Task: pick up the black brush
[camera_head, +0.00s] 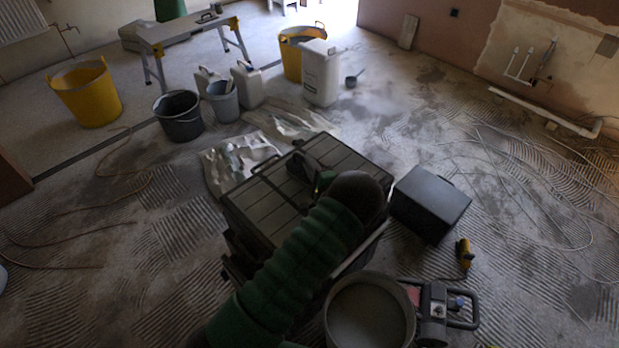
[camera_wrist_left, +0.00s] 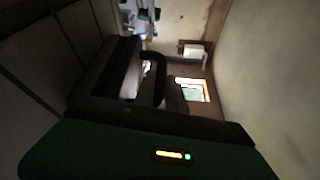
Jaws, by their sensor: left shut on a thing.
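My left gripper (camera_head: 312,176) is over the top of the large dark toolbox (camera_head: 258,203), its green-sleeved arm coming up from the bottom of the head view. It is shut on a black thing, which appears to be the black brush (camera_head: 300,163). In the dim light, brush and dark fingers are hard to tell apart. In the left wrist view, the dark gripper (camera_wrist_left: 145,85) reaches away from the camera, with the toolbox lid at the left. I cannot tell whether the brush still touches the lid. My right gripper is not in view.
A black case (camera_head: 430,203) stands right of the toolbox. A round tub (camera_head: 369,318) and a machine (camera_head: 435,312) are in front. Buckets, including a black one (camera_head: 179,116), and a white canister (camera_head: 320,73) stand behind. Cables lie on the floor.

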